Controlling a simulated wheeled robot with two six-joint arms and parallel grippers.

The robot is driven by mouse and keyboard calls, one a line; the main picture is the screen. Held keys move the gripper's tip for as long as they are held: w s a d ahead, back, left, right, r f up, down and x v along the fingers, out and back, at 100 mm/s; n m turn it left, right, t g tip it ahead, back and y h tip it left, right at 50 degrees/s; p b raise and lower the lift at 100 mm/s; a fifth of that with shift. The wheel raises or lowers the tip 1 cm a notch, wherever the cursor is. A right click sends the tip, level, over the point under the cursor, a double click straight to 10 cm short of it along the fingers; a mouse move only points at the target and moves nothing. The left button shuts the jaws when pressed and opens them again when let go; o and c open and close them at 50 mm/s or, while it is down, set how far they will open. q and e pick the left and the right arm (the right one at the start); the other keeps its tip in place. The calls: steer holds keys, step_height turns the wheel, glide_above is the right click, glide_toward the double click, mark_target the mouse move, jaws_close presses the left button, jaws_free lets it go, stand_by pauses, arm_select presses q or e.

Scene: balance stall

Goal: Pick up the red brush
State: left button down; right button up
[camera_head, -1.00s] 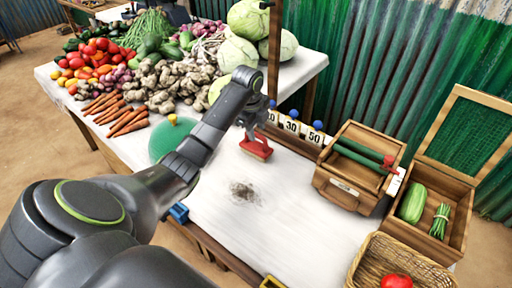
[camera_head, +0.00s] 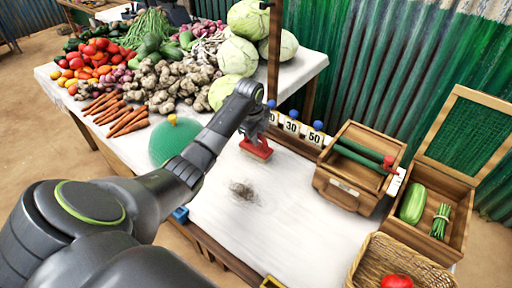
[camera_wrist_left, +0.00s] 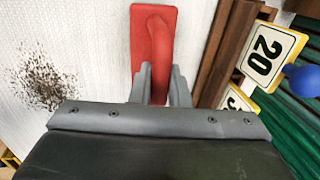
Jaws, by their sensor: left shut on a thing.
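The red brush (camera_head: 256,149) is at the back of the white table top, beside the wooden strip with number cards. My left gripper (camera_head: 257,134) is above it with its fingers pointing down. In the left wrist view the brush (camera_wrist_left: 152,30) has a red block and a raised red handle. The left gripper's grey fingers (camera_wrist_left: 155,84) are on both sides of the handle, shut on it. The brush's bristles are hardly visible. I cannot tell whether it touches the table. My right gripper is in no view.
A patch of dark dirt (camera_head: 243,190) lies on the white table (camera_head: 290,215). Number cards (camera_head: 292,127) with blue knobs stand behind the brush. A wooden box (camera_head: 349,188), an open crate (camera_head: 456,246) and a wicker basket (camera_head: 365,262) are to the right. Vegetables are piled at the back left.

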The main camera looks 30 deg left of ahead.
arm_select(q)
step_height(320, 180, up, 10)
steer(key=shift+r, duration=0.1)
stand_by(0.6)
